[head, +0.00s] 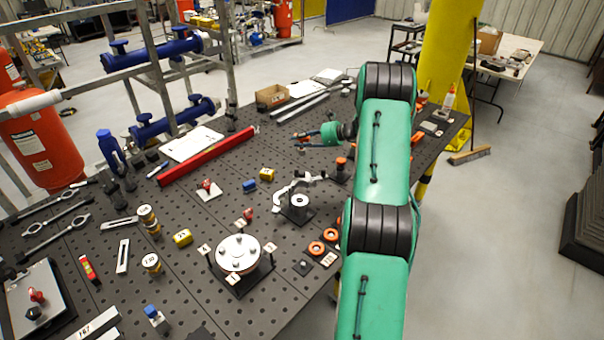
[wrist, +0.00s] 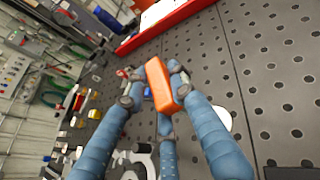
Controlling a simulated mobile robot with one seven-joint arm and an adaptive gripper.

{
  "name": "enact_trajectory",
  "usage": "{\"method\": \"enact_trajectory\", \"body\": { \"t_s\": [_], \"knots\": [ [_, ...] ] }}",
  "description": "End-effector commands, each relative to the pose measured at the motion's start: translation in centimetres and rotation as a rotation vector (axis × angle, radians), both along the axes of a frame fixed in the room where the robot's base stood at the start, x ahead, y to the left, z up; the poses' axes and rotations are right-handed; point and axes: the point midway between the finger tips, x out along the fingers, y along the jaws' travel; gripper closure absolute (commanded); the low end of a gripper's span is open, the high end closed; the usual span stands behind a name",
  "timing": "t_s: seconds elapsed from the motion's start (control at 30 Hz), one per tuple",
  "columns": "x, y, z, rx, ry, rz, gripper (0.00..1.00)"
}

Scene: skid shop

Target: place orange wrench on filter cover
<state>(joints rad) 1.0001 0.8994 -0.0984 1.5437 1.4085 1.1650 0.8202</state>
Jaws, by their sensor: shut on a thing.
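My gripper (head: 303,141) hangs above the perforated black table in the head view, at the end of my green arm. In the wrist view its blue fingers (wrist: 155,103) are shut around an orange piece (wrist: 160,82), which I take to be the orange wrench. Only a small bit of orange shows at the fingertips in the head view. A round silver cover with bolts (head: 238,253), probably the filter cover, stands on a dark base near the front of the table. The gripper is well behind it and to its right, apart from it.
A silver clamp-like fixture (head: 298,200) stands between gripper and cover. A red bar (head: 207,156) lies to the left. Small yellow (head: 267,174) and blue (head: 249,185) blocks are nearby. Orange rings (head: 317,248) lie by the right edge. A cardboard box (head: 271,96) stands behind.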

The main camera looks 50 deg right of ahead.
Motion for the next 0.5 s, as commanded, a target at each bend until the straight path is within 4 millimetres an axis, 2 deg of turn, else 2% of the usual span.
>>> {"method": "enact_trajectory", "body": {
  "t_s": [0.33,0.5],
  "knots": [
    [0.0,0.0,-0.1,0.000,0.000,0.000,1.00],
    [0.0,0.0,-1.5,0.001,0.001,0.001,1.00]
  ]
}}
